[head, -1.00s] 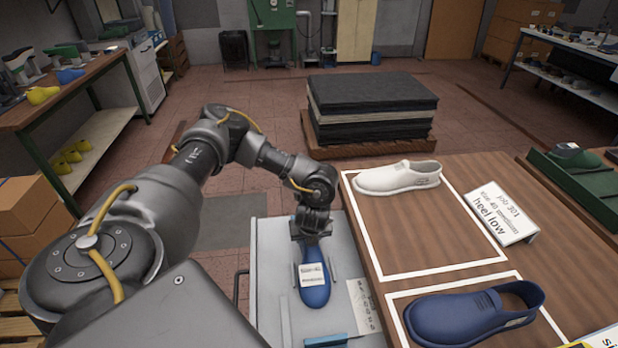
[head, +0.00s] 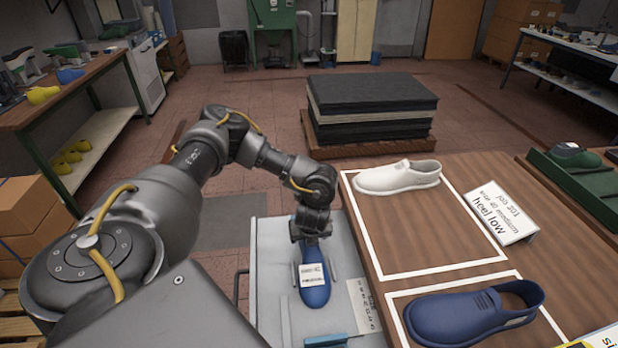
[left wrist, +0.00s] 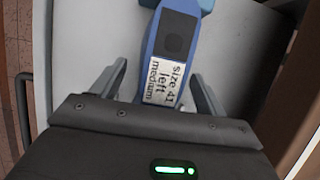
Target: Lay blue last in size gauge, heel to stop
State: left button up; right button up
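The blue last (head: 314,295) lies on the grey plate of the size gauge (head: 268,270), with a white label on top. In the left wrist view the blue last (left wrist: 174,22) carries a label reading size 41, left, medium. My left gripper (head: 313,262) is over it; in the wrist view its fingers (left wrist: 160,85) stand on either side of the last, with a clear gap on the left, so it looks open. A lighter blue block (head: 325,340) sits at the plate's near edge. Contact between heel and stop cannot be told. My right gripper is out of view.
The wooden table (head: 470,230) to the right bears a white shoe (head: 398,177), a navy shoe (head: 470,315) and a sign reading heel low (head: 500,217). A stack of dark sheets (head: 372,105) stands behind. A plate with markings (head: 363,305) lies right of the last.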

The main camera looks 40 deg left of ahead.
pick_arm(q)
jog(key=p+v, duration=0.2)
jog(key=v, duration=0.7)
jog(key=shift+d+r, duration=0.1)
jog(key=shift+r, duration=0.2)
jog(key=shift+s+d+r, duration=0.15)
jog(key=shift+s+r, duration=0.05)
jog(key=shift+r, duration=0.35)
